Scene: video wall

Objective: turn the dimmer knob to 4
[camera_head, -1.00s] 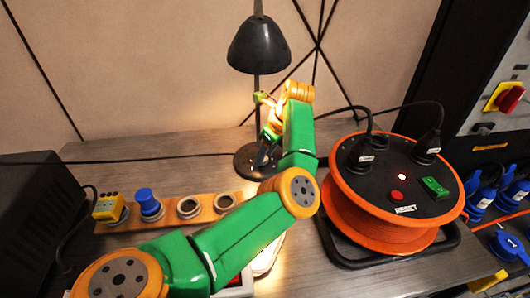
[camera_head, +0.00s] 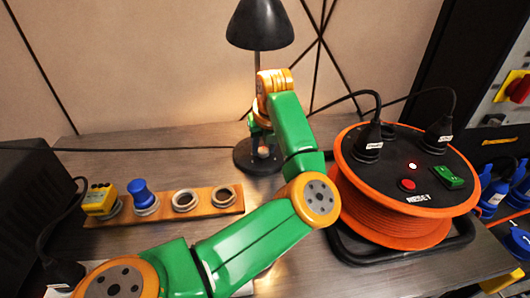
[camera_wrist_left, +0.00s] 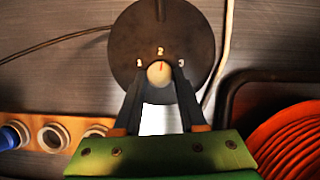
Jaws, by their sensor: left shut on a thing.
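The black desk lamp (camera_head: 258,25) stands at the back of the table on a round dark base (camera_head: 244,158). The pale dimmer knob (camera_wrist_left: 158,74) sits on that base (camera_wrist_left: 124,45) in the left wrist view. The knob also shows small in the head view (camera_head: 263,152). My left gripper (camera_wrist_left: 159,82) points down and is shut on the knob, one finger on each side. My right gripper is out of view.
An orange cable reel (camera_head: 385,225) with black plugs stands close right of my left arm. A wooden strip (camera_head: 211,207) with rings, a blue piece and a yellow piece lies at left. A thin cable crosses behind. A dark box stands far left.

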